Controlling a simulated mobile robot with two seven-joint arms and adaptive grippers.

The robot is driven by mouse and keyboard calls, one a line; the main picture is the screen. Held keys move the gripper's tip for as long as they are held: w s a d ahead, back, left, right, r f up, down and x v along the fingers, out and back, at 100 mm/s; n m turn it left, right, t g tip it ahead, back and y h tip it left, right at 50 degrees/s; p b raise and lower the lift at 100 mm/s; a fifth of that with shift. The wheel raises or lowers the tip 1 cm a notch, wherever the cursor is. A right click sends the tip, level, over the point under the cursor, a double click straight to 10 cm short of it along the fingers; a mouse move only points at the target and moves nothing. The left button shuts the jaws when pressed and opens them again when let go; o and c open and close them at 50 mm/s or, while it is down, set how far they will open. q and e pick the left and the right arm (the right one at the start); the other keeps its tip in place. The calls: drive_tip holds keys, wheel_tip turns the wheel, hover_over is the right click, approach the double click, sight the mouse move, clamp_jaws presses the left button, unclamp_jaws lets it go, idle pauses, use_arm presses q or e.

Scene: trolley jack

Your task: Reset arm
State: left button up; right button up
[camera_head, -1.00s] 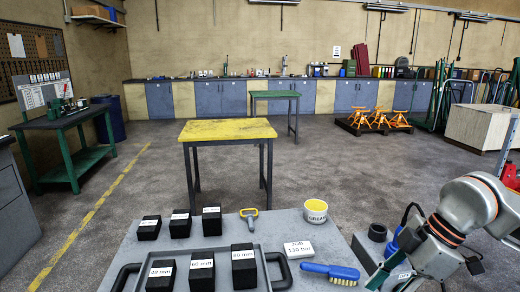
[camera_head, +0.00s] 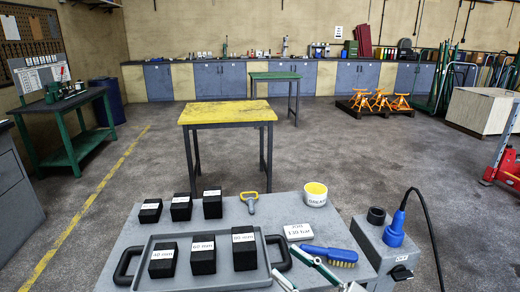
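My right gripper (camera_head: 284,259) reaches in from the bottom edge. Its two pale fingers are apart, with nothing seen between them. They are near the right front corner of the grey tray (camera_head: 140,240), just left of the blue brush (camera_head: 328,254). The rest of that arm is out of view, and my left gripper is not in view. Three labelled black blocks (camera_head: 203,256) stand in the tray. Three smaller black blocks (camera_head: 181,208) stand behind it on the grey top.
A grey unit with a blue connector (camera_head: 393,236) and black cable stands at right. A yellow table (camera_head: 228,111) stands beyond; open floor surrounds it.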

drive_tip(key=s+d+f+m+h, duration=0.2)
drive_tip(key=d+f+m+h, duration=0.15)
drive_tip(key=f, duration=0.45)
drive_tip(key=s+d+f+m+t+h, duration=0.1)
drive_tip(key=s+d+f+m+h, duration=0.1)
drive_tip(key=d+f+h, duration=0.45)
drive_tip(key=s+d+f+m+h, duration=0.1)
drive_tip(key=f+m+h, duration=0.2)
drive_tip(key=f, duration=0.7)
drive_tip(key=s+d+f+g+h, duration=0.2)
drive_tip(key=s+f+g, duration=0.1)
drive_tip(key=s+f, duration=0.6)
drive_tip(key=shift+s+d+f, duration=0.2)
drive_tip(key=shift+s+f, duration=0.1)
drive_tip(key=shift+f, duration=0.05)
drive_tip(key=shift+m, duration=0.35)
